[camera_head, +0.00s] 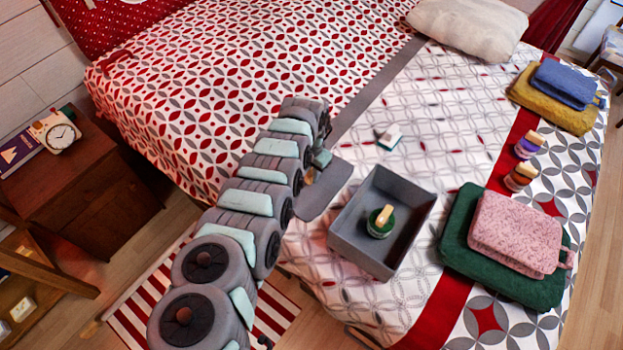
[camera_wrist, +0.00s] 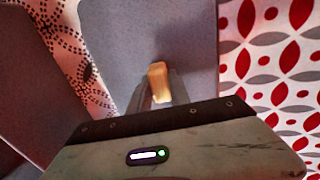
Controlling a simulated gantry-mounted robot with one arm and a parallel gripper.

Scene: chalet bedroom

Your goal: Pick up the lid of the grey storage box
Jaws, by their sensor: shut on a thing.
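The grey storage box (camera_head: 400,255) sits open on the bed, with a dark green item with a tan top (camera_head: 381,221) inside it. The flat grey lid (camera_head: 334,186) is just left of the box, under my gripper (camera_head: 311,176); the arm hides part of it. In the wrist view the lid (camera_wrist: 140,35) fills the upper middle, and its tan knob (camera_wrist: 158,82) stands between my fingers (camera_wrist: 157,96). My gripper is shut on the knob. I cannot tell whether the lid touches the bed.
A green folded cloth (camera_head: 455,230) with a pink one (camera_head: 515,232) on top lies right of the box. A nightstand (camera_head: 85,185) stands at left. The patterned bed (camera_head: 250,75) is clear behind.

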